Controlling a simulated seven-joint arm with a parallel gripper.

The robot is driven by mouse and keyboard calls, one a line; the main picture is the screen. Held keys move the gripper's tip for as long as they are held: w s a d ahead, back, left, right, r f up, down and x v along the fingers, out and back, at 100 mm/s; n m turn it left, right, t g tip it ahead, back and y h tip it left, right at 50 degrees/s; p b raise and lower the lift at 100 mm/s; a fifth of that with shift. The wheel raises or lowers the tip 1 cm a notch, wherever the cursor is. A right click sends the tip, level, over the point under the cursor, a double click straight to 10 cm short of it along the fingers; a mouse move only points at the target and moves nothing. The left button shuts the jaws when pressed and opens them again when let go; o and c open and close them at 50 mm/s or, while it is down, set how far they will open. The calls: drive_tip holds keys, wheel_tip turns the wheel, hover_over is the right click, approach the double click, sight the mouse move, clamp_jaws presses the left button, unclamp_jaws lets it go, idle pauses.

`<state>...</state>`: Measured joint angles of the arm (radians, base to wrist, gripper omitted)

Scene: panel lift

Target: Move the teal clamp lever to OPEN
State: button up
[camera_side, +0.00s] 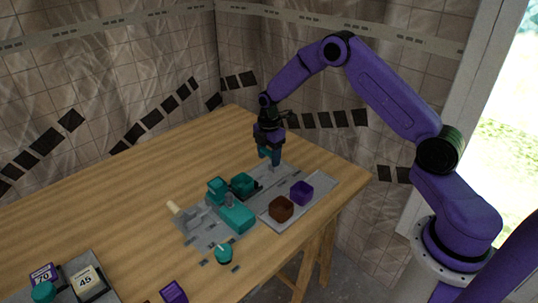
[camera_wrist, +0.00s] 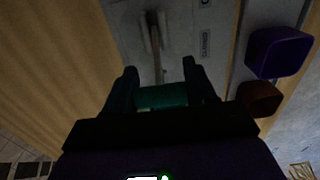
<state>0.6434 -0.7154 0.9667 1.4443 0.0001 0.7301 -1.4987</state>
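The teal clamp lever shows in the wrist view as a teal grip (camera_wrist: 162,97) on a grey rod (camera_wrist: 155,45) that runs to a grey bracket. A label reading CLOSED (camera_wrist: 205,43) is printed on the plate beside the rod. My gripper (camera_wrist: 160,78) has one finger on each side of the teal grip, which spans the gap between them. I cannot tell whether the fingers press on it. In the side view my gripper (camera_side: 269,155) is low over the far end of the panel, largely hiding the grip.
A purple bin (camera_side: 301,193) and a brown bin (camera_side: 282,208) stand on a grey tray at right. Teal blocks (camera_side: 238,217) sit on a grey fixture (camera_side: 200,235). A teal knob (camera_side: 223,253) is nearer the front.

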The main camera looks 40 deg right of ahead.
drive_tip(key=shift+d+r+y, duration=0.3)
drive_tip(key=shift+d+y, duration=0.4)
drive_tip(key=shift+y, duration=0.4)
drive_tip(key=d+y, duration=0.2)
drive_tip(key=y, duration=0.1)
drive_tip(key=shift+r, duration=0.1)
drive_tip(key=d+y, duration=0.2)
drive_tip(key=y, duration=0.1)
drive_tip(key=shift+y, duration=0.3)
drive_tip(key=shift+d+f+y, duration=0.4)
drive_tip(key=shift+d+y, duration=0.2)
drive_tip(key=shift+y, duration=0.6)
drive_tip(key=o, duration=1.4)
drive_tip(key=shift+d, duration=0.15)
drive_tip(key=v, duration=1.1)
drive_tip(key=shift+d+r, duration=0.15)
drive_tip(key=shift+d, duration=0.25)
